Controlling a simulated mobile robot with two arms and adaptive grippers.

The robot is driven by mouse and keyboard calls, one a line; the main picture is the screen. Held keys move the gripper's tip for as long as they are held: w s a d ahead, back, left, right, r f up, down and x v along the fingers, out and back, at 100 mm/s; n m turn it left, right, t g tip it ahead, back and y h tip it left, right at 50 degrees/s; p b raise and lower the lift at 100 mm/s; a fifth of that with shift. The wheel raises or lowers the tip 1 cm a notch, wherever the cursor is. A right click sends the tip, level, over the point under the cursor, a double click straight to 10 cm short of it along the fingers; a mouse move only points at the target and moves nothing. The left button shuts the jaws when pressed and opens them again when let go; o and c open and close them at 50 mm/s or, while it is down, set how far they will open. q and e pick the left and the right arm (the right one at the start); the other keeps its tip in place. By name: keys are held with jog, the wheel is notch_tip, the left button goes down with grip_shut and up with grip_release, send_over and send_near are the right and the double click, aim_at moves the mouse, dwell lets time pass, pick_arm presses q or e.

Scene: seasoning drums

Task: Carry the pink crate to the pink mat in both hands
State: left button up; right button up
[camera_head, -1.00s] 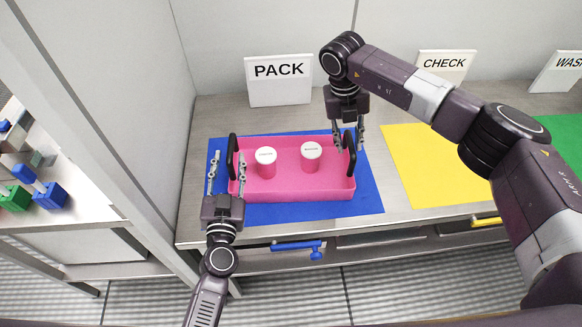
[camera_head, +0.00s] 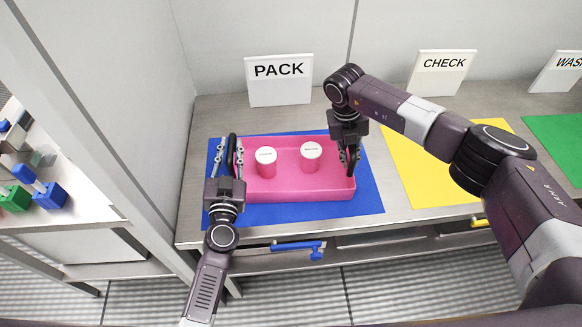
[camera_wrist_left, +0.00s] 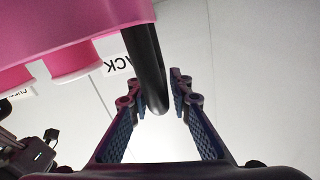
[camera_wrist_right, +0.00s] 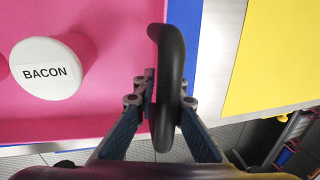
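The pink crate (camera_head: 300,190) sits on the blue mat, with black handles at its left and right ends. It holds two white-lidded pink drums (camera_head: 266,163) and (camera_head: 311,157); the right one reads BACON in the right wrist view (camera_wrist_right: 48,70). My left gripper (camera_head: 230,160) has its fingers on either side of the left handle (camera_wrist_left: 150,70), partly closed with a gap still showing. No pink mat shows.
The blue mat (camera_head: 270,213) lies before the PACK sign (camera_head: 280,80). A yellow mat (camera_head: 410,180) lies to the right by the CHECK sign (camera_head: 443,72), and a green mat (camera_head: 560,140) farther right. A shelf with blue and green items stands left.

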aim_at(352, 147)
pick_arm(q)
jog(key=shift+d, duration=0.1)
grip_shut()
pick_arm(e)
grip_shut()
pick_arm(q)
jog(key=shift+r, duration=0.2)
pick_arm(e)
jog(key=shift+w+r, duration=0.15)
jog(key=shift+r, duration=0.05)
